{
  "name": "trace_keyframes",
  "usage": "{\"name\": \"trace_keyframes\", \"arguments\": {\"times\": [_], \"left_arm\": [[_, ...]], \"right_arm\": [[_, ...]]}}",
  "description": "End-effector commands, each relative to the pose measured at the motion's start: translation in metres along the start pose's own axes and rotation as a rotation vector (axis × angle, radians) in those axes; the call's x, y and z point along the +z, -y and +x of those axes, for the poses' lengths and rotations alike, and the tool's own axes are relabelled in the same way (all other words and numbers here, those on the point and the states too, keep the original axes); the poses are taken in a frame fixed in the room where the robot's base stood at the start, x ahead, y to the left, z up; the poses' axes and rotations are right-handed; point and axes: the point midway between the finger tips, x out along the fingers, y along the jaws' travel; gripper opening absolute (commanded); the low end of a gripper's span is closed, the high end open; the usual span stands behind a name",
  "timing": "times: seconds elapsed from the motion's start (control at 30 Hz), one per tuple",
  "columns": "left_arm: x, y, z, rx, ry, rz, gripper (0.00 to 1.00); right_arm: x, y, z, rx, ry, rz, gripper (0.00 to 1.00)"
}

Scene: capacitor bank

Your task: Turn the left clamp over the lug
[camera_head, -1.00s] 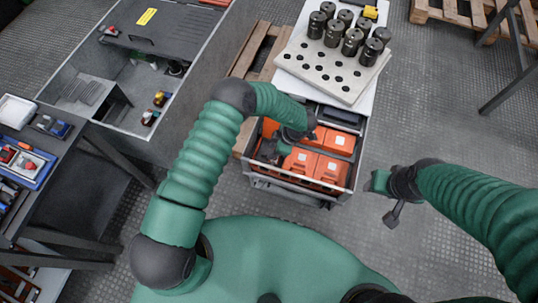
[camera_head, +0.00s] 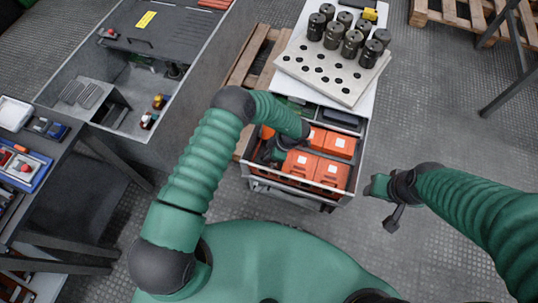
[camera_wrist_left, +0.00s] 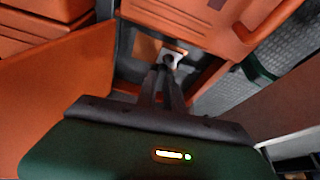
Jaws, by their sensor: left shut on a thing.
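My left gripper (camera_head: 268,156) reaches into the open crate of orange units; the head view barely shows its fingertips. In the left wrist view my left gripper (camera_wrist_left: 168,72) has its two fingers together on a small pale metal piece (camera_wrist_left: 172,57), which looks like the left clamp. The piece sits in a narrow gap between orange units, and the fingers hide part of it. I cannot make out the lug or how far the clamp is turned. My right gripper (camera_head: 378,187) hangs in free air right of the crate; its jaws are too small to judge.
The crate (camera_head: 290,190) holds several orange units (camera_head: 331,173) with close walls around my left gripper. A pale perforated plate (camera_head: 335,75) with several dark cylinders (camera_head: 333,34) lies behind it. A grey workbench (camera_head: 185,120) stands at left.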

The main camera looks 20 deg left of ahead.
Motion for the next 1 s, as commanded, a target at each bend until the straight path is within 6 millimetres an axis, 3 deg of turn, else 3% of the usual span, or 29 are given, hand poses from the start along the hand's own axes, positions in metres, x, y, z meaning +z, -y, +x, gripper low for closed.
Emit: {"name": "trace_keyframes", "arguments": {"times": [0.27, 0.57, 0.6, 0.73, 1.0], "left_arm": [[-0.002, 0.002, -0.004, 0.047, 0.001, 0.115, 0.00], [0.000, 0.000, 0.000, 0.061, 0.000, 0.141, 0.00], [0.000, 0.000, 0.000, 0.061, 0.000, 0.141, 0.16], [0.000, 0.001, 0.000, 0.060, 0.000, 0.141, 0.33], [0.000, 0.001, 0.000, 0.059, 0.000, 0.140, 0.34]], "right_arm": [[-0.006, 0.000, -0.026, 0.000, 0.000, 0.000, 0.49], [-0.005, 0.000, -0.024, 0.000, 0.000, 0.000, 0.49], [-0.005, 0.000, -0.024, 0.000, 0.000, 0.000, 0.49], [-0.005, 0.000, -0.024, 0.000, 0.000, 0.000, 0.49], [-0.006, 0.000, -0.024, 0.000, 0.000, 0.000, 0.49]]}}
